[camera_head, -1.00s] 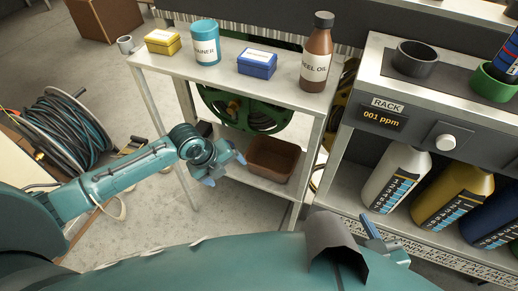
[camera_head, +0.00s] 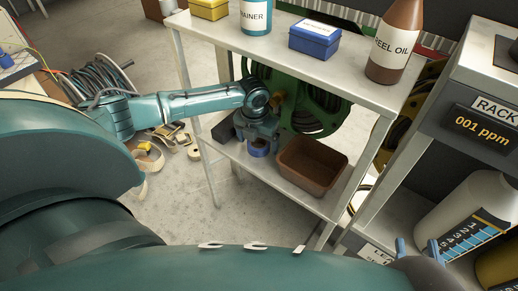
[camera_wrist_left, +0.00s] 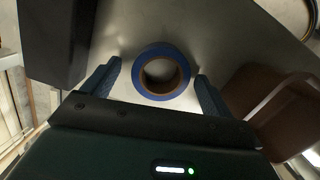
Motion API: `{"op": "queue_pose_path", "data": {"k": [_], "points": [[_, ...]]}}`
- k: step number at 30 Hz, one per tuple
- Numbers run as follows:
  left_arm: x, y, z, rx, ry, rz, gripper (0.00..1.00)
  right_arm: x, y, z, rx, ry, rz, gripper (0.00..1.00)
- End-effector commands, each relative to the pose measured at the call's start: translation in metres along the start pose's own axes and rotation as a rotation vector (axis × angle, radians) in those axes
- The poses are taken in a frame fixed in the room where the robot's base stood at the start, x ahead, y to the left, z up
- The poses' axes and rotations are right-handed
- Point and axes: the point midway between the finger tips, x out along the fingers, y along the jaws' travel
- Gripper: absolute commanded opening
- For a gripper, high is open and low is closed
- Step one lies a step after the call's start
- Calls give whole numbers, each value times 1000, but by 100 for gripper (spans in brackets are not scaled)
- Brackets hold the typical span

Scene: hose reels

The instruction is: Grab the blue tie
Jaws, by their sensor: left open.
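A blue ring like a roll of tape (camera_wrist_left: 140,82), with a brown core, lies flat on a pale surface in the left wrist view. It also shows in the head view (camera_head: 258,150) on the lower shelf. I see no other blue thing like a tie. My left gripper (camera_wrist_left: 158,72) is open, with one finger on each side of the ring; I cannot tell whether they touch it. In the head view this gripper (camera_head: 257,142) is above the ring and partly hides it. My right gripper (camera_head: 418,248) is open and empty at the lower right.
A brown bin (camera_head: 310,165) stands right of the ring and a dark block (camera_wrist_left: 52,40) left of it. The upper shelf (camera_head: 350,85) overhangs, carrying a blue box (camera_head: 314,40) and a bottle (camera_head: 396,40). A green reel (camera_head: 318,108) is behind.

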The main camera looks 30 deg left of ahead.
Motion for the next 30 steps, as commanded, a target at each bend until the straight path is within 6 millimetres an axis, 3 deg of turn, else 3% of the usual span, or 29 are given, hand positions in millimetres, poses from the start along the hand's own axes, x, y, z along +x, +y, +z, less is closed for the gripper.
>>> {"op": "queue_pose_path", "data": {"k": [9, 26, 30], "points": [[6, 0, 0, 1, -1, 0, 85, 0, -1, -1, -7, 19, -2, 36], [5, 0, 0, 0, -1, 0, 39, 0, -1, -1, -6, 18, -1, 36], [5, 0, 0, 0, -1, 0, 38, 0, -1, -1, -7, 18, -1, 36]]}}
